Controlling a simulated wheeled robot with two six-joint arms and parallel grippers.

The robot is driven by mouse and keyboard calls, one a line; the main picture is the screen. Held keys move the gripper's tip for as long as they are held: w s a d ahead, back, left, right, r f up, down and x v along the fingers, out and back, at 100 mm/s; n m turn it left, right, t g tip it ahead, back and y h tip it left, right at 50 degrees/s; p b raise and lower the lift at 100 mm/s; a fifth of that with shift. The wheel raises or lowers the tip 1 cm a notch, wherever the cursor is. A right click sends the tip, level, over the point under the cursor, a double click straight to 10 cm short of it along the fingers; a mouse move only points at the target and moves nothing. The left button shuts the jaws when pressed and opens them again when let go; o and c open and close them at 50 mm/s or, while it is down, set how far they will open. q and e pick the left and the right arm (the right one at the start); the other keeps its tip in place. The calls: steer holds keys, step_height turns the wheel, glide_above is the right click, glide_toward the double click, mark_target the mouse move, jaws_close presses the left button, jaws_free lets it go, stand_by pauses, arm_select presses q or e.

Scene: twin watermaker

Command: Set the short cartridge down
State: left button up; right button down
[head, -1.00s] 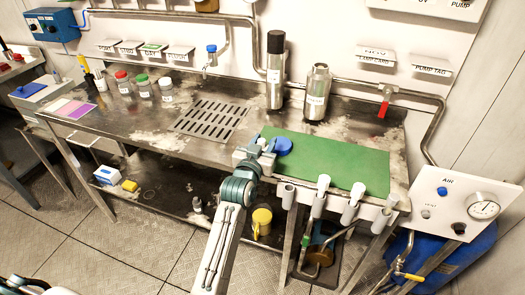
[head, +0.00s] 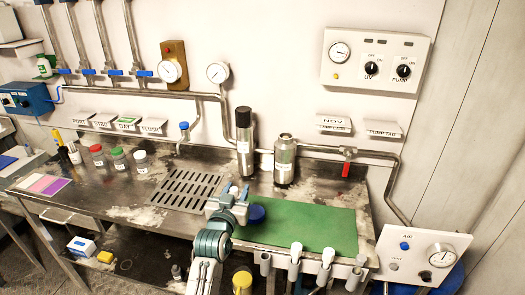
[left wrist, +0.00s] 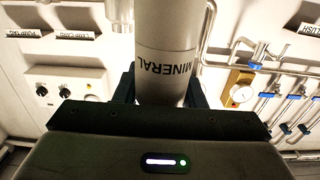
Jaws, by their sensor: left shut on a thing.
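My left gripper (head: 228,203) reaches in over the front of the steel counter, at the left edge of the green mat. In the left wrist view the gripper (left wrist: 163,92) is shut on a pale grey cylindrical cartridge (left wrist: 170,88), with a dark finger on each side. The cartridge bears the word MINERAL, which reads upside down there, as do the wall labels. In the head view the cartridge is mostly hidden by the gripper. I cannot tell whether its foot touches the counter. My right gripper is not in view.
A black-topped cylinder (head: 244,145) and a steel canister (head: 285,160) stand behind. A dark blue round piece (head: 257,214) is right beside the gripper. The green mat (head: 310,228) is otherwise clear. A slotted drain (head: 185,190) lies left; white holders (head: 296,258) line the front edge.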

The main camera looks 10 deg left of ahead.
arm_select(q)
steer(key=s+f+b, duration=0.1)
steer(key=s+f, duration=0.2)
steer(key=s, duration=0.8)
steer(key=s+a+f+b, duration=0.1)
steer(key=s+f+b, duration=0.1)
steer(key=s, duration=0.8)
steer(key=shift+s+a+f+y, duration=0.3)
steer(key=shift+s+f, duration=0.1)
steer(key=shift+f, duration=0.15)
